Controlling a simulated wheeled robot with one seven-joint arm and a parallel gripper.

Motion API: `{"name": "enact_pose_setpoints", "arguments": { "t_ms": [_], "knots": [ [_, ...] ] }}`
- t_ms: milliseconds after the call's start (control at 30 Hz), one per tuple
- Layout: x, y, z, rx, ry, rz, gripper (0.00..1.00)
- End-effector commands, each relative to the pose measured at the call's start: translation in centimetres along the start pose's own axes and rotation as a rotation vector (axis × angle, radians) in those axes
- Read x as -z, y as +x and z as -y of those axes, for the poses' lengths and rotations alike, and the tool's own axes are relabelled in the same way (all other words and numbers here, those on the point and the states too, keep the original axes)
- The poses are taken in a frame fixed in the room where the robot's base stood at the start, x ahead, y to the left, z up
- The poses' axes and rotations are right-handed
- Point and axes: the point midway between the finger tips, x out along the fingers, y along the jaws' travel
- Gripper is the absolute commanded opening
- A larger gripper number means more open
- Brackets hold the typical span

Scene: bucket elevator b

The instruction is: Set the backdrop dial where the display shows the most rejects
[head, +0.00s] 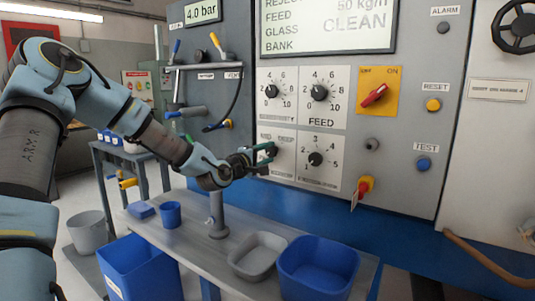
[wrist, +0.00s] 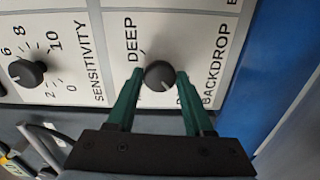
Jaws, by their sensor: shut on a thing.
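The backdrop dial (wrist: 160,76) is a dark round knob on a white plate lettered DEEP and BACKDROP in the wrist view. My gripper (wrist: 160,74) has its green fingers on either side of the knob, shut on it. In the head view my gripper (head: 268,155) reaches the lower-left plate of the panel and partly covers the dial and its scale.
The sensitivity dial (head: 271,91) is directly above, the feed dial (head: 319,92) is above right, and another dial (head: 316,159) is just right. A red switch (head: 374,95) and a key with a tag (head: 362,188) are further right. Below stands a bench with a blue bin (head: 318,268).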

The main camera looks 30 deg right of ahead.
Motion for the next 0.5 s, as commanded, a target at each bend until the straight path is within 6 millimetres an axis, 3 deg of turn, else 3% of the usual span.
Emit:
{"name": "enact_pose_setpoints", "arguments": {
  "t_ms": [333,367,500],
  "knots": [
    [0.04,-0.02,0.07,0.001,-0.002,-0.001,0.00],
    [0.05,-0.02,0.07,0.001,-0.002,-0.001,0.54],
    [0.04,-0.02,0.06,0.001,-0.001,-0.001,0.70]
  ]
}}
